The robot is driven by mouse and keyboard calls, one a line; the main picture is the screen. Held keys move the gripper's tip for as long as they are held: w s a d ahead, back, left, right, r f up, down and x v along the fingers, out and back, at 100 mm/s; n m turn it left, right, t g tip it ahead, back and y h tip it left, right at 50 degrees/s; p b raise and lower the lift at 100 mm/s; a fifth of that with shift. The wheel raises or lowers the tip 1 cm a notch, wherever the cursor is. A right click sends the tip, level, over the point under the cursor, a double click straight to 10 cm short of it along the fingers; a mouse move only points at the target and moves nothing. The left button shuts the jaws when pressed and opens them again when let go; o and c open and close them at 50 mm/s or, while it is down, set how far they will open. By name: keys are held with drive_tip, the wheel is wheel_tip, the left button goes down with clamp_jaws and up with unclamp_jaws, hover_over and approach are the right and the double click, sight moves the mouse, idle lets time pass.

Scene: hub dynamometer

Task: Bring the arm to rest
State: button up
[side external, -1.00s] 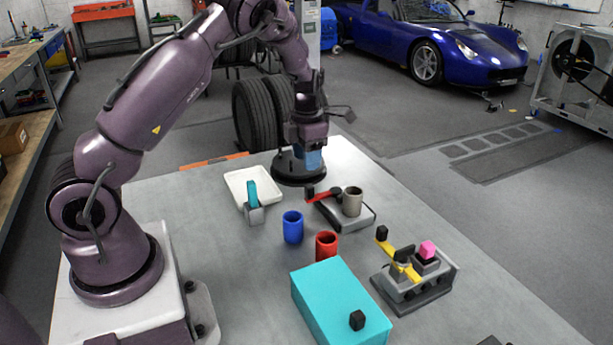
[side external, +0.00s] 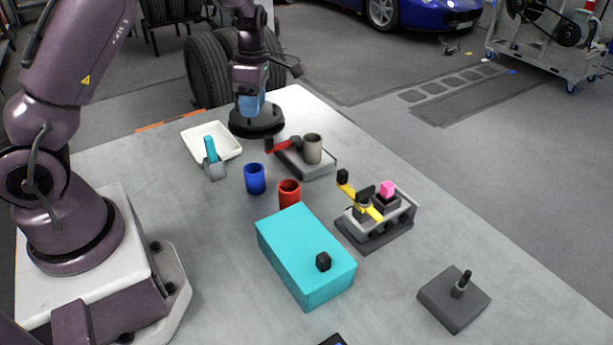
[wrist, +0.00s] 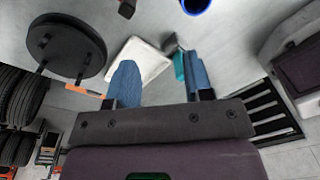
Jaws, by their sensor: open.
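My gripper (side external: 250,104) hangs at the far end of the grey table (side external: 190,245), in front of or above a black round base (side external: 257,126) in the side view; I cannot tell whether they touch. In the wrist view my gripper (wrist: 160,62) has its two blue fingers apart, with nothing held between them. Beyond the fingers lie the white tray (wrist: 146,56) and a teal-handled grey piece (wrist: 171,44). The black round base (wrist: 62,42) is left of the fingers there.
A blue cup (side external: 254,180), red cup (side external: 289,194) and teal box (side external: 305,258) stand mid-table. A grey cup (side external: 313,148) stands beside a red lever (side external: 283,146). Right are a yellow-lever device (side external: 372,222) with a pink block (side external: 387,188) and a dark post plate (side external: 454,302).

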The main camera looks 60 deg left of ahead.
drive_tip(key=s+d+r+m+t, duration=0.6)
drive_tip(key=s+d+r+m, duration=1.1)
drive_tip(key=m, duration=1.1)
drive_tip(key=shift+s+d+r, duration=0.15)
drive_tip(key=shift+d+r, duration=0.55)
drive_tip(key=shift+d, duration=0.15)
